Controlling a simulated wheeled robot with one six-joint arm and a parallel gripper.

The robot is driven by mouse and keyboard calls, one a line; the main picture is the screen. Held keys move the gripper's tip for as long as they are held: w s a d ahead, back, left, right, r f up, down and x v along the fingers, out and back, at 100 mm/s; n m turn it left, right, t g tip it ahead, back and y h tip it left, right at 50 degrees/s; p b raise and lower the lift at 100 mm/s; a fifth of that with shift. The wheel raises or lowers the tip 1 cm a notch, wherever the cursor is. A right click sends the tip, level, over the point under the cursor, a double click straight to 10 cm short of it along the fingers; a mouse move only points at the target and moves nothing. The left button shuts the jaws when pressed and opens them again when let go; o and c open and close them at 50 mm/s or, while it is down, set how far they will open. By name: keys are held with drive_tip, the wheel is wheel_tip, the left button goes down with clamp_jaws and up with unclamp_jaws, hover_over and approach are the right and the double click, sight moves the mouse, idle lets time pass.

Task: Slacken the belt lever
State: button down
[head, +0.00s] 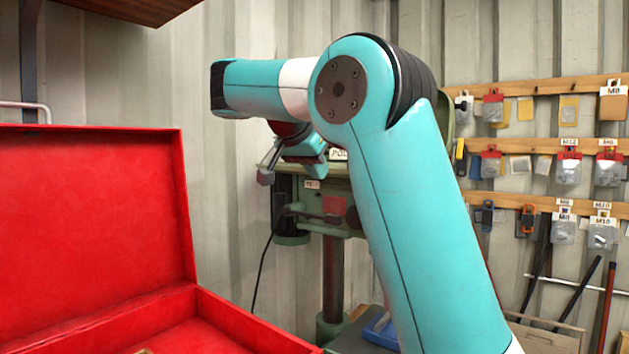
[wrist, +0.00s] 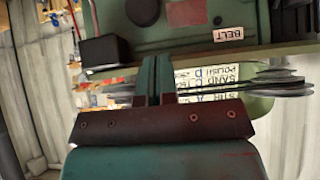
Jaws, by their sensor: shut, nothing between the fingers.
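The green drill press (head: 322,205) stands behind my arm in the head view, partly hidden by it. A grey rod with a blocky end (head: 266,176) sticks out at its upper left; I cannot tell if this is the belt lever. My gripper (head: 314,168) is beside the rod, partly hidden by my arm. In the wrist view my gripper (wrist: 156,66) is shut and empty, its fingers pointing at the green machine body (wrist: 190,40). A BELT label (wrist: 229,34) shows upside down there. A black block (wrist: 106,50) is left of the fingers. Contact cannot be judged.
A red open case (head: 90,220) fills the left of the head view. Wooden rails with packets (head: 535,87) hang on the right wall. Dark stacked plates (wrist: 275,84) lie right of the fingers, near a sign (wrist: 205,80) with upside-down words.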

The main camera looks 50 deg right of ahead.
sight(310, 215)
drive_tip(key=d+f+b, duration=0.2)
drive_tip(key=d+f, duration=0.2)
drive_tip(key=f, duration=0.4)
drive_tip(key=shift+w+d+f+b, duration=0.15)
drive_tip(key=shift+d+f+b, duration=0.05)
drive_tip(key=shift+f+b, duration=0.15)
